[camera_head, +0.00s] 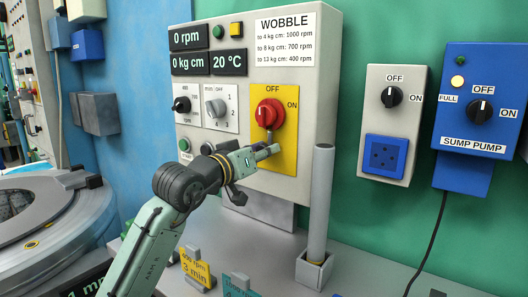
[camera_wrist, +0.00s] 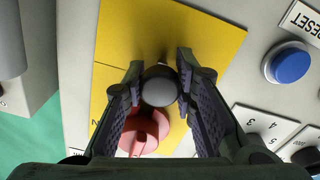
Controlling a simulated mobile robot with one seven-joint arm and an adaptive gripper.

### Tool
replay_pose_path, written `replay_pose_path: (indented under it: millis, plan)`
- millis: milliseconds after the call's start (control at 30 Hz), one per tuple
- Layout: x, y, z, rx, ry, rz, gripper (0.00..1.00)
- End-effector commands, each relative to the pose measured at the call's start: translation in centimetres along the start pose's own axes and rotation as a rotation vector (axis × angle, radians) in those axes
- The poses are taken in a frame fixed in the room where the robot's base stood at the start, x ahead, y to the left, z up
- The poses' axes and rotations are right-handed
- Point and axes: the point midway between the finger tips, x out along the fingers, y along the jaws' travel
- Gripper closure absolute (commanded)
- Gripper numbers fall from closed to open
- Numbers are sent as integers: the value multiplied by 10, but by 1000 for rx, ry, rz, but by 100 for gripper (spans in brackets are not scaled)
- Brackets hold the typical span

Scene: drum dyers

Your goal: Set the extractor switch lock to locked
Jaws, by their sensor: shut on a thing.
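The wobble extractor's panel has a red rotary switch (camera_head: 267,113) on a yellow plate (camera_head: 286,155), marked OFF above and ON at the right. Its grip looks roughly upright, toward OFF. A small grey lock piece (camera_head: 270,137) shows just below the switch. In the wrist view, a dark grey rounded knob (camera_wrist: 160,87) sits between the fingers, beside the red switch (camera_wrist: 146,131). My gripper (camera_head: 268,152) is at the plate below the red switch, its fingers shut on this grey lock knob (camera_wrist: 160,74). The fingers partly hide it, and I cannot tell its lock position.
Grey speed dials (camera_head: 215,107) and a blue reset button (camera_wrist: 290,64) are beside the yellow plate. A grey upright tube (camera_head: 320,205) stands at the panel's right. A grey switch box (camera_head: 386,126) and blue sump pump box (camera_head: 484,110) hang farther right.

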Motion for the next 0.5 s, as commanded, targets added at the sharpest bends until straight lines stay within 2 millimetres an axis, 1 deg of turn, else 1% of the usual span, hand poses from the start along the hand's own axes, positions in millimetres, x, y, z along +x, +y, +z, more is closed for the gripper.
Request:
replay_pose_path:
  millis: [233, 300, 433, 500]
  plan:
    - [0, 0, -1, 0, 0, 0, 100]
    - [0, 2, -6, 0, 0, 1, 100]
    - [1, 8, -22, -1, 1, 4, 100]
    - [0, 7, -23, 0, 0, 1, 100]
